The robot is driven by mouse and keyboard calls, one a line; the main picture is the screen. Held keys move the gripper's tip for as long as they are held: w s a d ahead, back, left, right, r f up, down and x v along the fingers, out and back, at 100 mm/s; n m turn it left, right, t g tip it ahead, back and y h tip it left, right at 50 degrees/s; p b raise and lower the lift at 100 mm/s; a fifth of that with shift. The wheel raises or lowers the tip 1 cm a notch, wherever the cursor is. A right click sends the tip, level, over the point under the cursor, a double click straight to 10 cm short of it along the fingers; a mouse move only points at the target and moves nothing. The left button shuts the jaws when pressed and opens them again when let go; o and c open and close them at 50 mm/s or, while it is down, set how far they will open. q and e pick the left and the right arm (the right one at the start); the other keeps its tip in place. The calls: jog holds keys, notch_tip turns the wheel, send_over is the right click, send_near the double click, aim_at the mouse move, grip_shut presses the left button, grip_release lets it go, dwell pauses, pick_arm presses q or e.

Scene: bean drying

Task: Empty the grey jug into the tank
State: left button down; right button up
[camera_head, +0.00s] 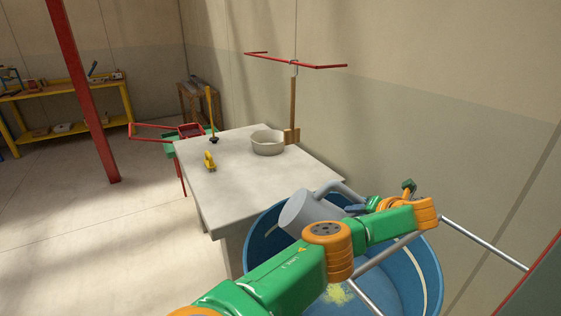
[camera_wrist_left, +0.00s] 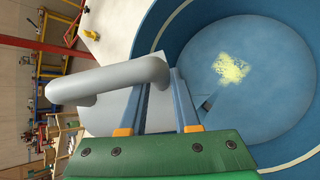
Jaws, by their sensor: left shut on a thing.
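The grey jug (camera_head: 304,213) is over the far rim of the blue tank (camera_head: 433,270) and looks tilted. My left gripper (camera_head: 362,207) is shut on the jug's handle, which fills the left of the wrist view (camera_wrist_left: 105,82). In that view the blue fingers (camera_wrist_left: 163,88) sit at the handle's end. A small yellow patch (camera_head: 337,294) lies on the tank's floor and also shows in the wrist view (camera_wrist_left: 232,68). My left arm hides part of the tank. The jug's inside is not visible. My right gripper is not in view.
A metal bar (camera_head: 485,243) crosses at right. A red column (camera_head: 85,95) stands at left; open floor lies there.

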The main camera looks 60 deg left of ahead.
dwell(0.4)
pick_arm(q)
jog(key=r+p, duration=0.1)
jog(key=p, duration=0.1)
jog(key=s+a+r+p, duration=0.1)
jog(key=p, duration=0.1)
jog(key=shift+s+a+t+h, duration=0.1)
jog(key=shift+s+t+h, duration=0.05)
jog(key=shift+t+h, duration=0.15)
jog(key=shift+s+a+r+n+t+h, duration=0.25)
jog(key=shift+s+a, duration=0.15)
jog(key=shift+s, duration=0.1)
jog(key=shift+s+a+r+n+t+h, duration=0.15)
jog(key=shift+s+a+r+n+h, duration=0.1)
jog(key=shift+s+a, duration=0.15)
jog(key=shift+s+a+r, duration=0.1)
jog(key=shift+s+r, duration=0.1)
jog(key=shift+s, duration=0.15)
jog(key=shift+w, duration=0.1)
jog(key=s+a, duration=0.1)
jog(key=s+n+t+h, duration=0.1)
jog(key=s+a+t, duration=0.1)
jog(key=shift+s+a+r+h, duration=0.3)
jog(key=shift+a, duration=0.05)
jog(key=shift+s+r, duration=0.1)
jog(key=shift+s, duration=0.05)
